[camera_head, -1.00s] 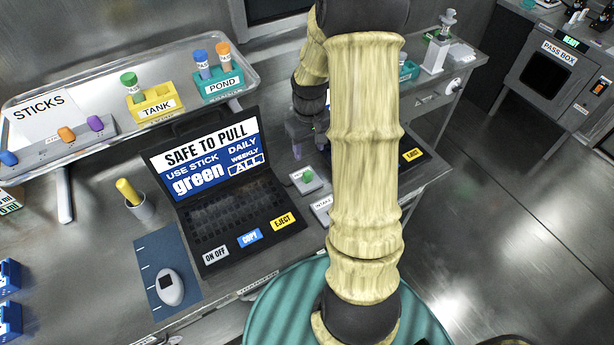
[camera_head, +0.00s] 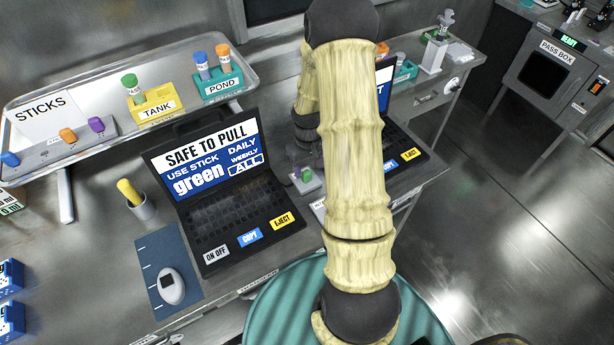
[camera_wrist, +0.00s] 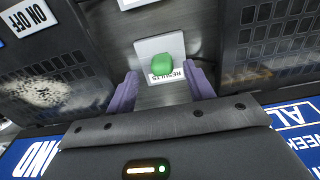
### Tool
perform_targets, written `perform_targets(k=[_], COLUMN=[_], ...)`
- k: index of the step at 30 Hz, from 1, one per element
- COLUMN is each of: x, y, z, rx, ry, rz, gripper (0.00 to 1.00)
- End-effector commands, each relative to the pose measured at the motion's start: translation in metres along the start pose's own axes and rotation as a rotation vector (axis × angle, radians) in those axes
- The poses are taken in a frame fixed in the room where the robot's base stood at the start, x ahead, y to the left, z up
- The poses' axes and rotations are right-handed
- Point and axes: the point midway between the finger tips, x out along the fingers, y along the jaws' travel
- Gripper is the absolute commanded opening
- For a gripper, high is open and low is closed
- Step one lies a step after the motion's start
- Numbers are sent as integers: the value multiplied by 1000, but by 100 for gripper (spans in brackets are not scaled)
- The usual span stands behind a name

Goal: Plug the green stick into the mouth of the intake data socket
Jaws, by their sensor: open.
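The green stick (camera_wrist: 163,66) stands in a pale square socket plate (camera_wrist: 146,47) labelled RESULTS, between two laptops, in the wrist view. It also shows in the head view (camera_head: 307,175). My gripper (camera_wrist: 162,76) is open, with its purple fingers spread to either side of the stick; I cannot tell whether they touch it. In the head view my gripper (camera_head: 299,160) is at the stick, partly hidden by my arm. The intake data socket (camera_head: 319,208) is in front of the green stick, mostly hidden behind my arm, so its mouth cannot be seen.
The left laptop (camera_head: 225,213) reads "SAFE TO PULL, USE STICK green". Another laptop (camera_head: 405,152) stands to the right, partly behind my arm. A tray (camera_head: 262,72) holds stick racks behind.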

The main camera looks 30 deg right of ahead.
Motion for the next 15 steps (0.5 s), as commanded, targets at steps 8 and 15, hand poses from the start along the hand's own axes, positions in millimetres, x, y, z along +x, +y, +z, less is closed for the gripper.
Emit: perform_targets(k=[8, 15], x=[33, 36], y=[-2, -2], z=[-2, -2], rx=[-3, -1], ry=[-2, 0], rz=[0, 1], gripper=[53, 53])
